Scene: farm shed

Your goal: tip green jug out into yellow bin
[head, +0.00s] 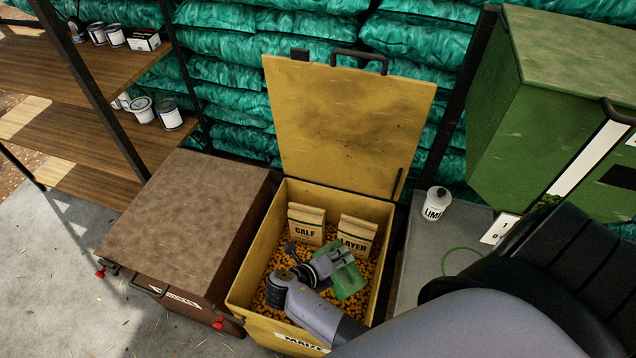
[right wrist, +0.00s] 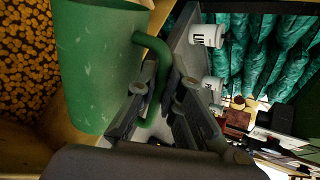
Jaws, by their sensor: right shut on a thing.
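The yellow bin (head: 246,277) stands with its lid (head: 345,115) open and upright behind it. Orange maize kernels (head: 273,262) cover its floor. My right arm reaches in from the lower right, and my right gripper (head: 322,264) is over the bin. It is shut on the handle of the green jug (head: 348,281). In the right wrist view the green jug (right wrist: 95,70) is large at the left, its handle between the fingers (right wrist: 160,98), with kernels beyond it. The jug looks tilted; its mouth and contents cannot be made out. My left gripper is not in view.
A CALF bag (head: 306,224) and a LAYER bag (head: 357,236) stand inside the bin at the back. A brown closed chest (head: 190,205) is at left. A LIME tub (head: 436,204) and a green ring (head: 462,262) are on the grey surface at right, near a green cabinet (head: 560,90).

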